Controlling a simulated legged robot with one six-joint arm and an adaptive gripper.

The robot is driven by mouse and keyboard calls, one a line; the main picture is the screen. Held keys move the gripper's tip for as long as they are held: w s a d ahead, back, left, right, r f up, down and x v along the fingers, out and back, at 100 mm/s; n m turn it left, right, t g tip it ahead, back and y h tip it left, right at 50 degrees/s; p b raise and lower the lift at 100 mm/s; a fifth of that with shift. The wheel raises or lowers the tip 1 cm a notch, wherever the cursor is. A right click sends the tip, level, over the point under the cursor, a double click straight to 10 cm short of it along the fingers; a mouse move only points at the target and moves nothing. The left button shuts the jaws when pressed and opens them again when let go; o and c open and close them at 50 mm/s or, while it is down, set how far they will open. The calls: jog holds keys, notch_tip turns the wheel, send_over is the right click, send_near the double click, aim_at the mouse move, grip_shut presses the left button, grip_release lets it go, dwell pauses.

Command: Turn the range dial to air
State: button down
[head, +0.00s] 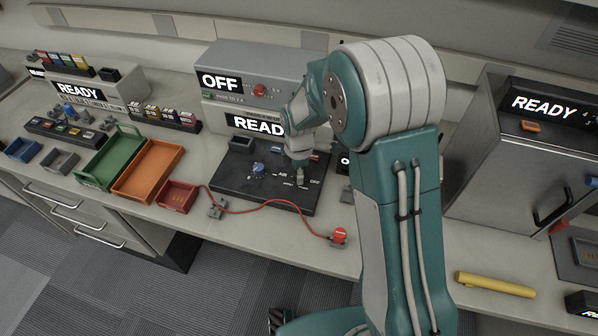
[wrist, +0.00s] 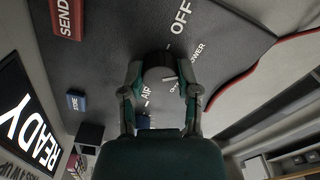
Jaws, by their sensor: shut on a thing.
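The dark grey dial (wrist: 157,60) stands on the black radio panel (wrist: 110,45), between the two fingers of my gripper (wrist: 160,84). My gripper is shut on it. A white mark shows on the dial's right side. The word OFF is printed at upper right and AIR at lower left, each with a tick near the dial. A partly covered word, apparently POWER, lies to the right. In the head view my gripper (head: 301,174) points down at the right part of the panel (head: 240,187), and the dial is mostly hidden there.
A blue knob (head: 258,169) stands left of my gripper on the panel. A red SEND block (wrist: 66,20) shows in the wrist view. A red cable (head: 265,205) runs in front of the panel. Green (head: 110,160) and orange (head: 148,170) trays stand left. A yellow cylinder (head: 495,284) lies right.

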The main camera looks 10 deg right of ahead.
jog(key=m, duration=0.6)
jog(key=shift+w+m, duration=0.1)
jog(key=shift+m, duration=0.2)
jog(key=m, duration=0.6)
jog(key=shift+a, duration=0.1)
jog(key=m, duration=0.6)
jog(key=shift+m, duration=0.3)
jog(key=m, duration=0.5)
jog(key=shift+m, duration=0.4)
jog(key=shift+w, duration=0.1)
jog(key=shift+c, duration=1.7)
grip_release()
jog(key=shift+r, duration=0.1)
